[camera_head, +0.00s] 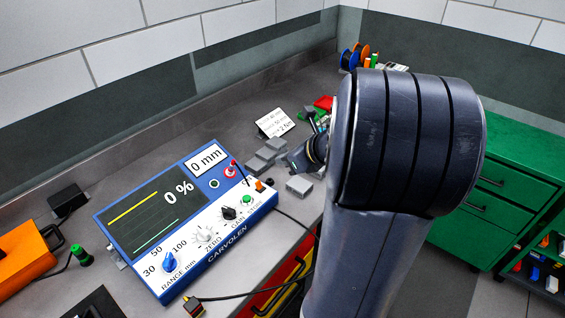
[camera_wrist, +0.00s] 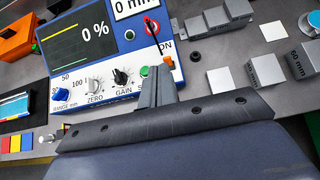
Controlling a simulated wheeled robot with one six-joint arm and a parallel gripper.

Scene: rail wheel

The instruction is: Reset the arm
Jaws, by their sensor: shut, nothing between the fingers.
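My arm (camera_head: 408,140) fills the right middle of the head view and hides part of the bench behind it. My gripper shows in the wrist view (camera_wrist: 157,88), with its grey fingers together and nothing between them. In that view it is in front of the lower right corner of the blue and white test instrument (camera_wrist: 105,60). In the head view the gripper's fingertips are hard to make out; only a dark part of the wrist shows beside the arm. The instrument (camera_head: 190,228) lies on the bench, its screen reading 0 % and its small display 0 mm.
Grey metal blocks (camera_head: 262,158) and a white card (camera_head: 275,123) lie on the bench behind the instrument. An orange case (camera_head: 25,262) is at the left. A green drawer cabinet (camera_head: 510,185) stands at the right. A black cable runs along the bench front.

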